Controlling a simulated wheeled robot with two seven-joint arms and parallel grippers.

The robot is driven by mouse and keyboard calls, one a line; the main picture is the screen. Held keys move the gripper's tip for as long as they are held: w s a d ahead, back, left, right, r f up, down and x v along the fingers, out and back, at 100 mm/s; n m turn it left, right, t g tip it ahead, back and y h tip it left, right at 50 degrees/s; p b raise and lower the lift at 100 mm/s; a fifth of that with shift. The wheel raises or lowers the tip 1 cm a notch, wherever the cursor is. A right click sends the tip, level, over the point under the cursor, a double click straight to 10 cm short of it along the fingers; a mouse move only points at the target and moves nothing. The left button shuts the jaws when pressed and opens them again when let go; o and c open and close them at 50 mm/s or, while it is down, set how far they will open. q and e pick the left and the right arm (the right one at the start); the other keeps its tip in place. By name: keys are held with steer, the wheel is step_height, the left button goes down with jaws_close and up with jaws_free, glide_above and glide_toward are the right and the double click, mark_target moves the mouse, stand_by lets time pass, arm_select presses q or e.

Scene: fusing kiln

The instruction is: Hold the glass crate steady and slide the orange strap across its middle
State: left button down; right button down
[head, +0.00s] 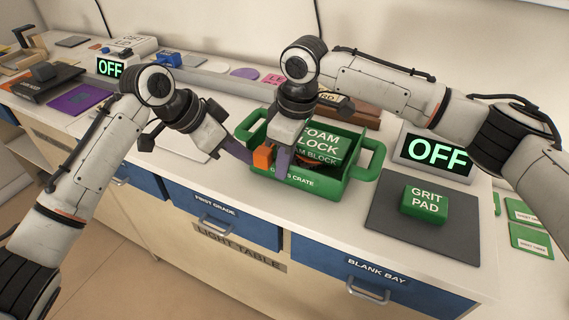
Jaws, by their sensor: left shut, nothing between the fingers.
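The green glass crate (318,187) stands on the white counter, with a handle at each end and green foam blocks (326,140) inside. An orange piece (262,158), apparently part of the strap, shows at the crate's front left; the rest is hidden by my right gripper. My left gripper (246,156) is shut and empty at the crate's left end, close to the left handle; I cannot tell whether it touches. My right gripper (284,162) points down over the crate's front left part, beside the orange piece. Whether its fingers hold the strap is unclear.
A green grit pad (424,201) lies on a dark mat (388,215) to the right, before an OFF display (435,153). Another OFF display (110,68) and a purple sheet (76,99) are at the left. Blue drawers (222,216) line the counter front.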

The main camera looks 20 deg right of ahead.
arm_select(q)
steer(key=shift+s+d+r, duration=0.1)
steer(key=shift+s+d, duration=0.05)
steer(key=shift+d, duration=0.15)
